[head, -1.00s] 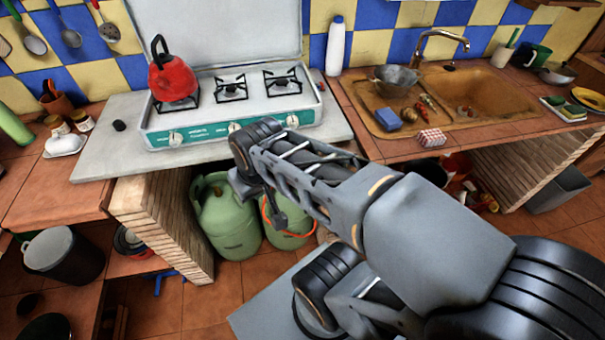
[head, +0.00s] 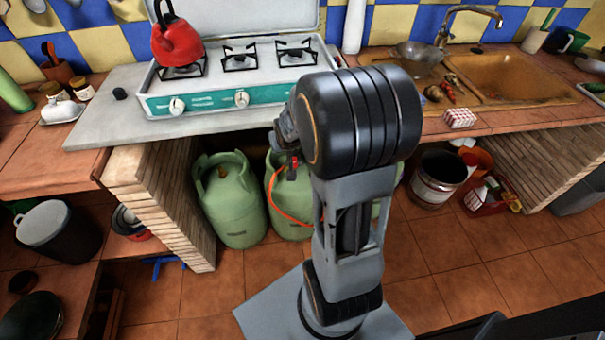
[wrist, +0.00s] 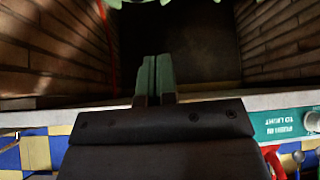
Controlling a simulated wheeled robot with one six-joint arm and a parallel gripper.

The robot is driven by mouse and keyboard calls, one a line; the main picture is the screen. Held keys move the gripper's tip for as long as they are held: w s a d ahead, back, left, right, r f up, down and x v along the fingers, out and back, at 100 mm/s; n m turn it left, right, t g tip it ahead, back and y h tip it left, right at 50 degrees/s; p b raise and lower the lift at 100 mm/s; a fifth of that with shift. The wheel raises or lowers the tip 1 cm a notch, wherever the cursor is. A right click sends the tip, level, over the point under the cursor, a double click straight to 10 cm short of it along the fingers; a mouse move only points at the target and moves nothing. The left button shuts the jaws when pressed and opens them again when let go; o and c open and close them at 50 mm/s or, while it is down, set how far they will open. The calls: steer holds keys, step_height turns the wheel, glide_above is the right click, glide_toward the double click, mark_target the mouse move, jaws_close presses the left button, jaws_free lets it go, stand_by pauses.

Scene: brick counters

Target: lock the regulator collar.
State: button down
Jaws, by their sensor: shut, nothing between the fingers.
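Two green gas cylinders stand under the counter in the head view, a left one (head: 232,205) and a right one (head: 282,215) partly hidden by my arm. The regulator (head: 291,170), dark with a red part, sits on top of the right cylinder, with an orange hose (head: 287,217) running from it. Its collar is too small to make out. In the wrist view my gripper (wrist: 156,60) is shut and empty, its greenish fingers together. A sliver of green cylinder (wrist: 145,2) shows at that view's top edge, apart from the fingers. My arm hides the gripper in the head view.
The stove (head: 225,98) with a red kettle (head: 177,43) stands on the slab above the cylinders. A brick pillar (head: 160,205) borders the alcove at left. A bucket (head: 437,177) and a red crate (head: 487,197) stand at right. The front floor is mostly clear.

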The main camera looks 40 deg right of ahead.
steer(key=w+d+f+m+b, duration=0.1)
steer(key=d+f+b, duration=0.1)
steer(key=d+f, duration=0.2)
steer(key=w+d+f+t+h+b, duration=0.1)
steer(key=d+f, duration=0.4)
steer(key=f, duration=0.5)
steer(key=shift+w+d+f+m+h+b, duration=0.3)
steer(key=shift+w+m+b, duration=0.1)
steer(key=shift+b, duration=0.1)
steer(key=shift+f, duration=0.1)
steer(key=x, duration=0.3)
steer(key=b+x, duration=0.1)
steer(key=x, duration=0.3)
steer(key=b+x, duration=0.1)
steer(key=x, duration=0.3)
steer(key=shift+s+a+f, duration=0.15)
steer(key=shift+a+f, duration=0.1)
steer(key=shift+f, duration=1.15)
